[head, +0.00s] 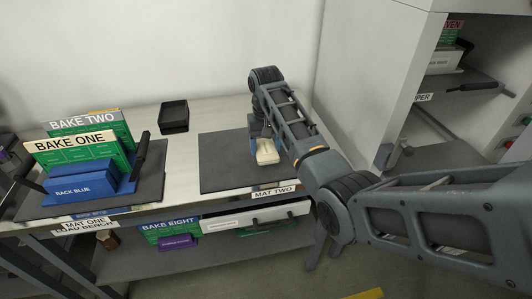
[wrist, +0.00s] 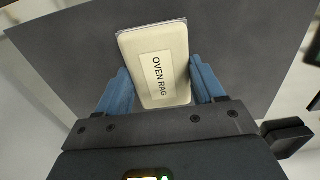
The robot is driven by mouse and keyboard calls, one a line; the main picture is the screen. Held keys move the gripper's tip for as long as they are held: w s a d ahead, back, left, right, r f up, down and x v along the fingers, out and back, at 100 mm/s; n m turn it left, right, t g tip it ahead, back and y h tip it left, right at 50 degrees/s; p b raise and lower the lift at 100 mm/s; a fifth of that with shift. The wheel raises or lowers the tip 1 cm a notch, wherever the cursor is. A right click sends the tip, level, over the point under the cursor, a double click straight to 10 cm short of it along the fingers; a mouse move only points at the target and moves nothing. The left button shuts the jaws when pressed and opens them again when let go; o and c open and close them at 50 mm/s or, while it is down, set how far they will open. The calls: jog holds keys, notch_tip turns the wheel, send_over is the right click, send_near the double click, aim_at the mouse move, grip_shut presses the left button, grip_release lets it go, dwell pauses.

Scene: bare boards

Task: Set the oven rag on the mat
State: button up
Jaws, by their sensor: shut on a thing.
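The oven rag is a cream, flat block labelled "OVEN RAG" (wrist: 158,60), and it also shows in the head view (head: 266,153). My gripper (wrist: 158,90) is shut on it, with a blue finger at each side. In the head view the rag is over the dark mat (head: 222,165) labelled "MAT TWO", near the mat's middle right. I cannot tell whether the rag touches the mat. The mat fills most of the background in the wrist view (wrist: 70,50). My arm hides the right part of the mat in the head view.
At the left, a mat (head: 150,180) labelled "MAT ONE" holds a blue rack (head: 80,188) with green "BAKE" cards. A small black tray (head: 174,116) sits at the back of the bench. An open cabinet (head: 450,80) stands at right. The left half of MAT TWO is clear.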

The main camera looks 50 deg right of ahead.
aim_at(266, 148)
jog(key=shift+f, duration=1.55)
jog(key=shift+f, duration=0.1)
jog(key=o, duration=1)
notch_tip(266, 148, up, 11)
jog(key=shift+r+p, duration=0.15)
jog(key=shift+p, duration=0.2)
jog(key=shift+r+p, duration=0.4)
jog(key=shift+r, duration=0.05)
